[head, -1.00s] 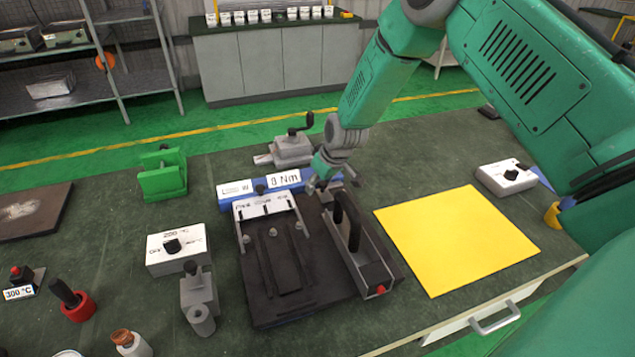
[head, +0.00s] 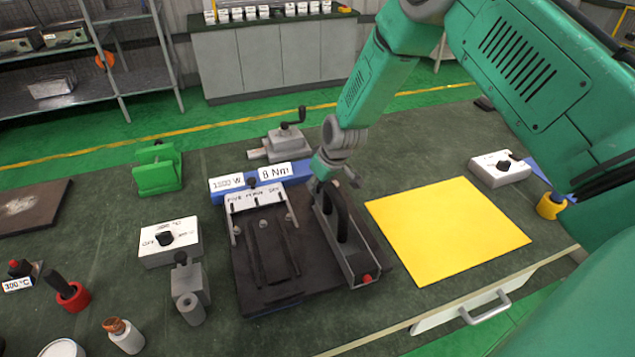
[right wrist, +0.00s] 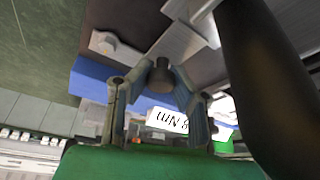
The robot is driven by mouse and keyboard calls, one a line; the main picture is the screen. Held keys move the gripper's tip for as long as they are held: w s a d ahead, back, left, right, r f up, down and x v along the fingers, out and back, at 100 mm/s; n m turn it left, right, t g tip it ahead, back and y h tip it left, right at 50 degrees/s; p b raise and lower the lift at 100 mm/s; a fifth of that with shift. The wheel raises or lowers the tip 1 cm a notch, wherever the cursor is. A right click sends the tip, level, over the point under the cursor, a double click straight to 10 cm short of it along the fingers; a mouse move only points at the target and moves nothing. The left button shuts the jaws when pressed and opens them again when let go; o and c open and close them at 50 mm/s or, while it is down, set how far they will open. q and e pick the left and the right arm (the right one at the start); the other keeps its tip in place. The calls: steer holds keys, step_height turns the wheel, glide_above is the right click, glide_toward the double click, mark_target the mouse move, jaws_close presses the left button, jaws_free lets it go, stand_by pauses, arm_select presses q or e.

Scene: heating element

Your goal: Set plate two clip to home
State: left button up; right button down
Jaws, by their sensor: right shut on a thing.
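The dark plate assembly (head: 285,285) lies mid-bench. A white label strip (head: 255,196) crosses its back left part; its small words are hard to read, the middle one looks like HOME. A grey carrier (head: 368,262) with a black handle (head: 341,218) stands on the plate's right side. My right gripper (head: 325,186) is at the carrier's back end. In the right wrist view its fingers (right wrist: 160,100) close around a small dark round knob (right wrist: 160,76), which may be the clip. What the knob joins is hidden. My left gripper is out of view.
A blue bar with white signs, one reading 8 Nm (head: 274,171), lies behind the plate. A grey vise (head: 283,146) stands behind it. A white dial box (head: 170,242) and a grey fixture (head: 189,290) stand left. A yellow sheet (head: 445,230) lies clear at right.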

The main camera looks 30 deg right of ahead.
steer(key=shift+w+d+r, duration=0.2)
steer(key=shift+w+r, duration=0.3)
steer(key=shift+w, duration=0.1)
steer(key=c, duration=1.9)
jaws_free()
steer(key=shift+w+a+f, duration=0.1)
steer(key=shift+w, duration=0.15)
steer(key=o, duration=0.6)
steer(key=shift+c, duration=0.2)
steer(key=shift+s, duration=0.4)
steer(key=shift+d, duration=0.25)
steer(key=v, duration=1.1)
steer(key=shift+s+r, duration=0.3)
steer(key=shift+r, duration=0.05)
